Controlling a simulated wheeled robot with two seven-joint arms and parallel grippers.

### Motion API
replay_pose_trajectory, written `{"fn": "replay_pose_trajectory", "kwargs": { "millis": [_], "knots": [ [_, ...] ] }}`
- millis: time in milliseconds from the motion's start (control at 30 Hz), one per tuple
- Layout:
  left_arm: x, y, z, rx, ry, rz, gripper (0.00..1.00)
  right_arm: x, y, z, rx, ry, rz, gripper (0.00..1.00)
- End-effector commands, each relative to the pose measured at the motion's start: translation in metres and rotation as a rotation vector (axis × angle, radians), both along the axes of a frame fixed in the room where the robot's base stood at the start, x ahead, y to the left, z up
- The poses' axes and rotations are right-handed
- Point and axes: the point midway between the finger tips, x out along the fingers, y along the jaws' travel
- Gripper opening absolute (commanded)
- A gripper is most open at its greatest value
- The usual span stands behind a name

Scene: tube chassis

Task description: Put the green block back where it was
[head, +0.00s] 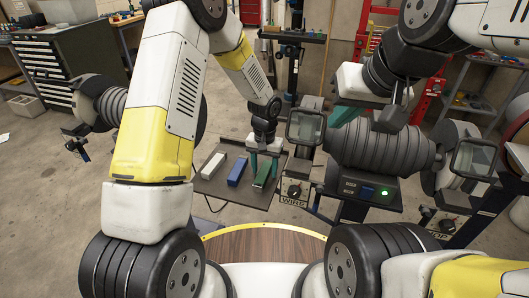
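A dark green block (263,173) is at the right end of a row on a dark tray (212,191), beside a blue block (238,171) and a white block (213,165). My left gripper (264,168) points down over the tray, its two teal fingers apart at either side of the green block's far part. The fingers look spread; whether they touch the block is hard to see. My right gripper (344,115) is further right and higher, beside the dark ribbed cylinder. Its teal finger area shows only from the side, partly hidden, with no block visible in it.
A small box labelled WIRE (294,191) stands right of the tray. A panel with a lit green button (385,191) lies beneath the ribbed cylinder (385,148). Framed square panes (305,127) stand close by. A round wooden surface (265,244) is in front of me.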

Motion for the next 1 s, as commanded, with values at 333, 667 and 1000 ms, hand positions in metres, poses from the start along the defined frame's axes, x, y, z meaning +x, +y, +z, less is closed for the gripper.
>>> {"fn": "replay_pose_trajectory", "kwargs": {
  "millis": [333, 667, 1000],
  "knots": [
    [0.001, -0.001, 0.032, -0.003, -0.005, 0.000, 0.52, 0.000, 0.000, 0.000, 0.000, 0.000, 0.000, 0.00],
    [0.001, 0.000, 0.100, -0.002, -0.005, 0.000, 0.52, 0.000, 0.000, 0.000, 0.000, 0.000, 0.000, 0.00],
    [-0.003, 0.010, 0.143, -0.009, -0.027, 0.012, 0.52, 0.000, 0.000, 0.000, 0.000, 0.000, 0.000, 0.00]
  ]
}}
